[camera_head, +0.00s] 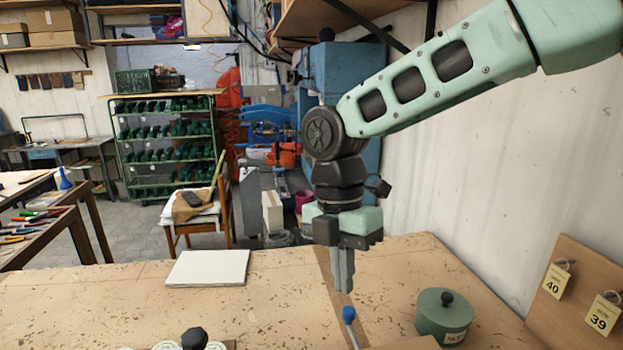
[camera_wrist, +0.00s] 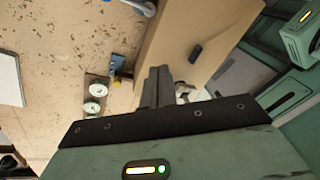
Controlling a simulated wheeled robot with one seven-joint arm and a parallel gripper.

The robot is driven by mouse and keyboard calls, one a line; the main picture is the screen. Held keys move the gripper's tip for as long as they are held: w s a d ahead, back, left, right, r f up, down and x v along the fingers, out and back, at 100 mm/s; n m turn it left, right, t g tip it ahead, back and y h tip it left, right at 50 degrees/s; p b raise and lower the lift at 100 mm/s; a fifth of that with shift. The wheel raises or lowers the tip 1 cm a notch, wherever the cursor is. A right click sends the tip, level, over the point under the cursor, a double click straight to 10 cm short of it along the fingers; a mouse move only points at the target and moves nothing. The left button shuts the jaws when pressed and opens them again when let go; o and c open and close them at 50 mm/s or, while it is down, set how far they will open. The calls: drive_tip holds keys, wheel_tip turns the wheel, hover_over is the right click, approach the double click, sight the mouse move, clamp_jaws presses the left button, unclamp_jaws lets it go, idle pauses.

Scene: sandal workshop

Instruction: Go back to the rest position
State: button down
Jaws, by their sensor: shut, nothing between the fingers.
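My gripper (camera_head: 344,284) hangs from my green arm over the right half of the workbench (camera_head: 130,300), pointing down. Its fingers are together, with nothing between them. In the wrist view the closed gripper (camera_wrist: 157,85) shows at the centre, above the bench and beside a tan board-like surface. A blue-tipped tool (camera_head: 349,315) stands just below and in front of the fingertips in the head view, apart from them as far as I can tell.
A green lidded tin (camera_head: 443,316) stands right of the gripper. A white slab (camera_head: 208,268) lies at the back left of the bench. A board with tags 40 and 39 (camera_head: 574,300) leans at the right wall. White round pieces (camera_wrist: 94,98) lie on the bench.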

drive_tip(key=s+d+f+m, duration=0.2)
drive_tip(key=s+d+m, duration=0.1)
drive_tip(key=s+m, duration=0.3)
drive_tip(key=s+d+f+m+t+y+b, duration=0.1)
drive_tip(key=s+d+f+m, duration=0.1)
drive_tip(key=s+m, duration=0.4)
drive_tip(key=s+d+f+m+t+b, duration=0.1)
drive_tip(key=s+d+f+m, duration=0.1)
drive_tip(key=s+d+m, duration=0.2)
drive_tip(key=shift+s+f+m, duration=0.15)
drive_tip(key=shift+s+m, duration=0.45)
drive_tip(key=shift+m, duration=0.35)
drive_tip(key=shift+s+f+m, duration=0.1)
drive_tip(key=shift+s+m, duration=0.5)
drive_tip(key=shift+m, duration=0.35)
